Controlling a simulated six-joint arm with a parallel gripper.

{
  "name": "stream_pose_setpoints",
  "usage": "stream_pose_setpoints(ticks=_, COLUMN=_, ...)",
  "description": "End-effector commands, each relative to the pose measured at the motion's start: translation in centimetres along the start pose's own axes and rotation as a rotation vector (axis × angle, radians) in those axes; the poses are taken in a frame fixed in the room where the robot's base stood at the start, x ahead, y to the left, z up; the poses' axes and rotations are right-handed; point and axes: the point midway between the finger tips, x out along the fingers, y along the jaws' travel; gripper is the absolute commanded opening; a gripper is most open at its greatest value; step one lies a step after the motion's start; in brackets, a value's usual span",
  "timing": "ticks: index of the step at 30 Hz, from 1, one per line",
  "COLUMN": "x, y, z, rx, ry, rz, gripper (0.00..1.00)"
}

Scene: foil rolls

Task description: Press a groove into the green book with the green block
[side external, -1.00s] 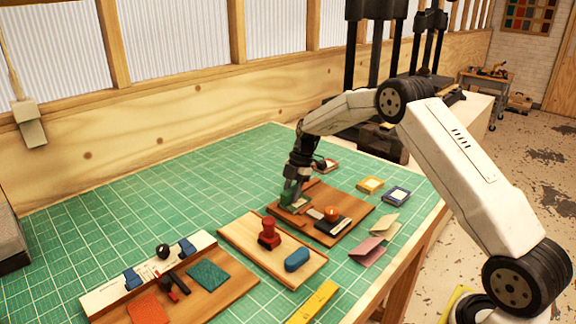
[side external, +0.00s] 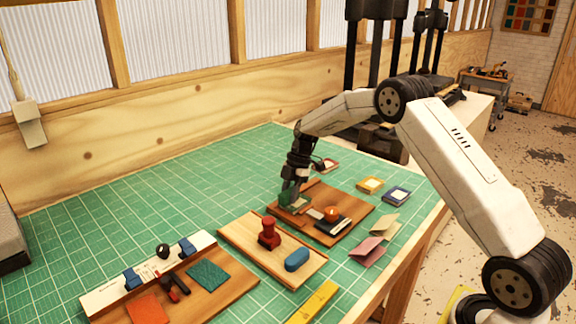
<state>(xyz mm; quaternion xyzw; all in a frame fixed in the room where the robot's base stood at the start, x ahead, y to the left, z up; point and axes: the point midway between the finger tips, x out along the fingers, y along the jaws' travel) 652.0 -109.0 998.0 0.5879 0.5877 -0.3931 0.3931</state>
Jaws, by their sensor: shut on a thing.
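My gripper (side external: 290,200) points down over the back left part of a brown wooden board (side external: 352,222) in the side external view. It is shut on the green block, which is mostly hidden by the fingers. A green book (side external: 300,204) lies on that board right at the fingertips. From this view I cannot tell whether the block touches the book's cover.
The same board holds a black pad with an orange-topped knob (side external: 331,213). A lighter board has a red stamp (side external: 268,233) and a blue block (side external: 297,259). Folded cards (side external: 368,250) and small framed pads (side external: 370,185) lie right. The mat's back left is clear.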

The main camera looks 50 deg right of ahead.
Motion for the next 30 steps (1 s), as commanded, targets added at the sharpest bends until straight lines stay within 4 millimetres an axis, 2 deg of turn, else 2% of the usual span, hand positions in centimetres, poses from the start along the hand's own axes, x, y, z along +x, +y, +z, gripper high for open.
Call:
stream_pose_setpoints(ticks=8, x=-0.1, y=0.0, z=-0.1, rx=0.000, ry=0.001, rz=-0.002, gripper=0.00)
stream_pose_setpoints(ticks=30, x=-4.0, y=0.0, z=-1.6, rx=-0.001, ry=0.000, rz=0.001, gripper=0.00)
